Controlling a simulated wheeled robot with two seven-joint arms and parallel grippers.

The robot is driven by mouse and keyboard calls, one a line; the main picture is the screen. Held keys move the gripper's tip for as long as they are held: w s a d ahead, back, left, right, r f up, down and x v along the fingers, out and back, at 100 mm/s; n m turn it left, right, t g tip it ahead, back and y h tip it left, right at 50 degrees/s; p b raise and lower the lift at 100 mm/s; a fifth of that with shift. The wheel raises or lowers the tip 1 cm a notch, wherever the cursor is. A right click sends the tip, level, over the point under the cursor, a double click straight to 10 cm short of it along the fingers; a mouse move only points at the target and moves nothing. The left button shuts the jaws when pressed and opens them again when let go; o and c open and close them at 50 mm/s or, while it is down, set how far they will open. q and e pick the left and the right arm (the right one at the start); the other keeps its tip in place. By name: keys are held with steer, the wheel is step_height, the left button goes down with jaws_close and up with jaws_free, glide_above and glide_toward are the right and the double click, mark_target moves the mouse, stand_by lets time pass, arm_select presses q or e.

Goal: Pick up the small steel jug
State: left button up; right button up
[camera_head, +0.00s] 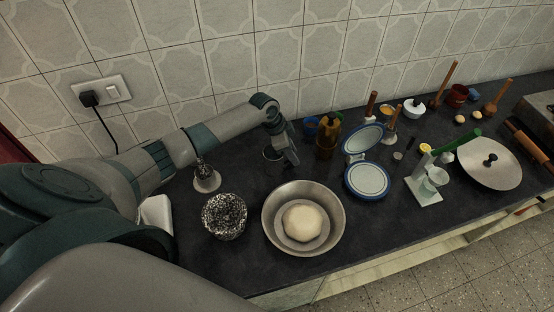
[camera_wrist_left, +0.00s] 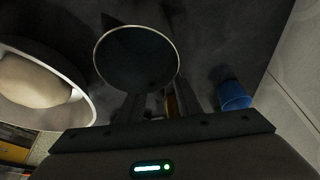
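The small steel jug (camera_head: 272,154) stands on the dark counter in the head view, just left of my left gripper's fingers and partly hidden by them. In the left wrist view the jug (camera_wrist_left: 137,58) shows as a round, dark open mouth with a thin bright rim. My left gripper (camera_head: 290,157) points down at the jug's side. In the left wrist view its fingers (camera_wrist_left: 152,105) reach to the near side of the jug's rim. The dark picture hides whether they touch or grip it. My right gripper is not in view.
A steel bowl with dough (camera_head: 338,226) is in front of the jug, and a dark speckled bowl (camera_head: 224,216) is at front left. A blue cup (camera_head: 311,126) and a brown pot (camera_head: 327,142) stand to the right. The tiled wall (camera_head: 200,60) is behind.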

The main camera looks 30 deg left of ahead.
arm_select(q)
jaws_close()
steer(key=shift+r, duration=0.3)
stand_by(0.6)
steer(key=shift+w+r+b, duration=0.1)
steer(key=shift+r+b, duration=0.85)
steer(key=shift+r, duration=0.5)
steer(key=shift+d+r, duration=0.1)
steer(key=shift+r, duration=0.2)
steer(key=s+d+r+b, duration=0.3)
steer(key=s+d+r, duration=0.3)
steer(key=d, duration=0.3)
steer(key=shift+s+d+r+b, duration=0.25)
steer(key=shift+r+b, duration=0.15)
steer(key=shift+r, duration=0.05)
